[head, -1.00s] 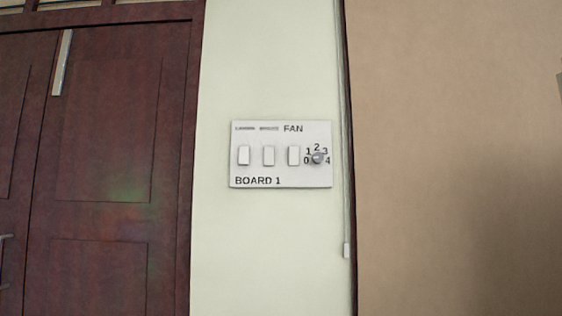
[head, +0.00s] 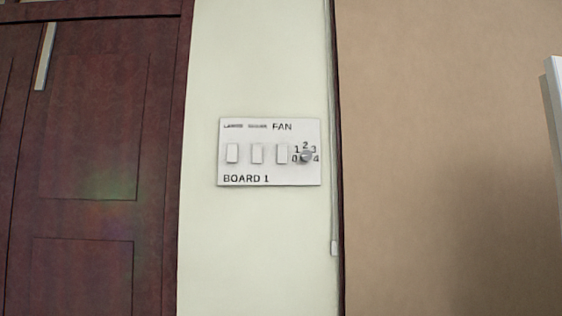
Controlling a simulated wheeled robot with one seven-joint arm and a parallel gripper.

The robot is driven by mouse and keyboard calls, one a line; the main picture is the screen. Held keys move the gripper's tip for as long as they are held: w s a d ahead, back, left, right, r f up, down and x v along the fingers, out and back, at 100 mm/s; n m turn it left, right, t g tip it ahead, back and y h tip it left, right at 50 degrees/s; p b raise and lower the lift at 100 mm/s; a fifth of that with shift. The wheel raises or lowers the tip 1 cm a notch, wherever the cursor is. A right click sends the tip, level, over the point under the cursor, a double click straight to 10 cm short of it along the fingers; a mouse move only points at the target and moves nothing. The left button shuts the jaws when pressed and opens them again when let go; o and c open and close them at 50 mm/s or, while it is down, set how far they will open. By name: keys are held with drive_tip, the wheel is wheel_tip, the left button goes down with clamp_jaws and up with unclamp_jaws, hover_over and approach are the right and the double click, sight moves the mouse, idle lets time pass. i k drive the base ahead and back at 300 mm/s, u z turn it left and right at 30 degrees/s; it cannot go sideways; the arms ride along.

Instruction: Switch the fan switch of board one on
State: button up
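Board one (head: 270,178) is a white plate on the pale wall, near the middle of the head view, with "BOARD 1" printed at its lower left. It carries three white rocker switches in a row. The fan switch (head: 282,153) is the rightmost of them, below the word "FAN". A round grey knob (head: 306,156) with numbers 0 to 4 around it sits just right of the fan switch. I cannot tell which way the switches are tipped. My gripper is not in view.
A dark red wooden door (head: 85,150) fills the left side. A brown wall panel (head: 440,150) fills the right, with a white edge (head: 555,130) at far right.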

sight(282, 149)
drive_tip(key=k, duration=1)
drive_tip(key=z, duration=0.6)
drive_tip(key=i, duration=1.1)
drive_tip(key=u, duration=1.75)
